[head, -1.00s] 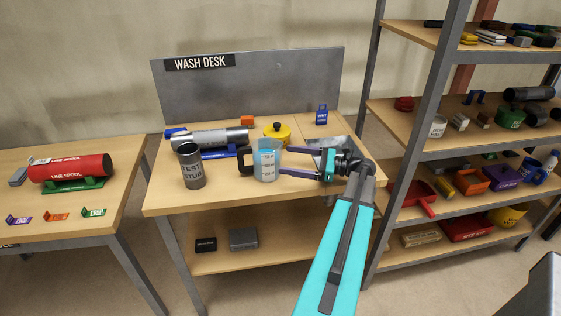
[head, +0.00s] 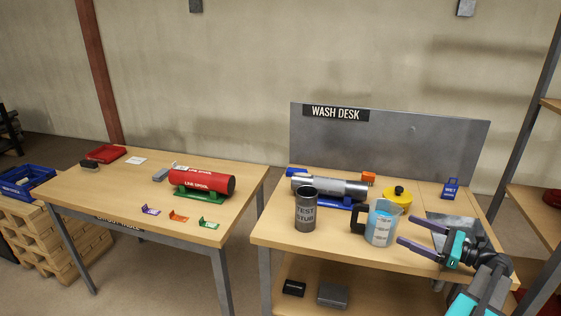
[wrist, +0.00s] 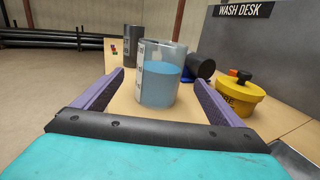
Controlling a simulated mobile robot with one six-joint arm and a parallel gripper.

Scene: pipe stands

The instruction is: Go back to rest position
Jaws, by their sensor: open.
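My gripper (head: 425,237) is open at the right of the wash desk, with its two purple fingers apart and pointing left. A clear measuring jug (head: 382,223) with blue liquid and a black handle stands upright on the desk just beyond the fingertips. In the wrist view the jug (wrist: 160,85) shows ahead between the two fingers (wrist: 155,100). I cannot tell from the wrist view how much gap lies between the fingers and the jug.
A grey TEST STUB cylinder (head: 306,210), a steel pipe on a blue stand (head: 330,188) and a yellow lidded pot (head: 398,196) stand near the jug. A red line spool (head: 202,182) lies on the left table. Shelving (head: 535,210) rises at the right. Floor shows between the tables.

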